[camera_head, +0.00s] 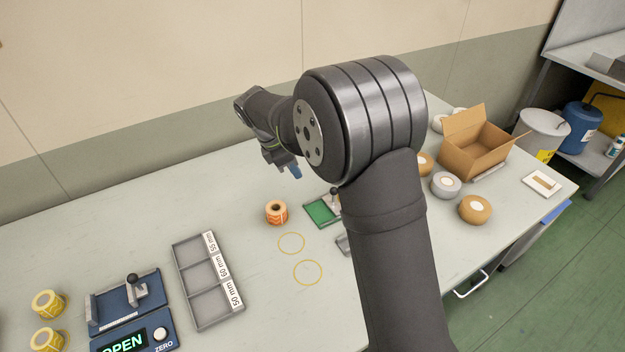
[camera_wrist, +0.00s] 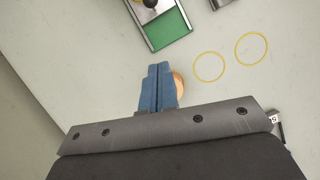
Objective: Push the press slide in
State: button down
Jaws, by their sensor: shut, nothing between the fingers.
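A small device with a green bed (camera_head: 320,211) and an upright dark knob (camera_head: 335,191) stands on the table, partly hidden behind my arm. It looks like the press with its slide. In the wrist view its green bed (camera_wrist: 172,32) shows at the top, with the knob (camera_wrist: 149,3) at the picture's edge. My gripper (camera_head: 294,173) is in the air above the table, left of and above the knob in the head view. Its blue fingers (camera_wrist: 158,68) are shut together and empty, apart from the device.
An orange roll (camera_head: 276,212) stands near the green device, partly behind my fingers in the wrist view. Two yellow rings (camera_head: 291,243) mark the table. A grey tray (camera_head: 190,279) and a blue gauge (camera_head: 146,318) reading OPEN are at left. A cardboard box (camera_head: 473,141) stands right.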

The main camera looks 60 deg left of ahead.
jog(key=x, duration=1)
jog(key=shift+w+r, duration=0.1)
jog(key=shift+w+d+r, duration=0.1)
jog(key=shift+w+d, duration=0.05)
jog(key=shift+w, duration=0.45)
jog(key=shift+w+d+r, duration=0.1)
jog(key=shift+w+d, duration=0.1)
jog(key=shift+w, duration=0.35)
jog(key=shift+w+d, duration=0.15)
jog(key=shift+w, duration=0.45)
jog(key=w, duration=0.8)
jog(key=shift+w, duration=0.4)
jog(key=shift+s, duration=0.1)
jog(key=s, duration=0.2)
jog(key=s+a, duration=0.1)
jog(key=s, duration=0.1)
jog(key=shift+a, duration=0.1)
jog(key=d+v, duration=0.1)
jog(key=v, duration=0.9)
jog(key=shift+a, duration=0.45)
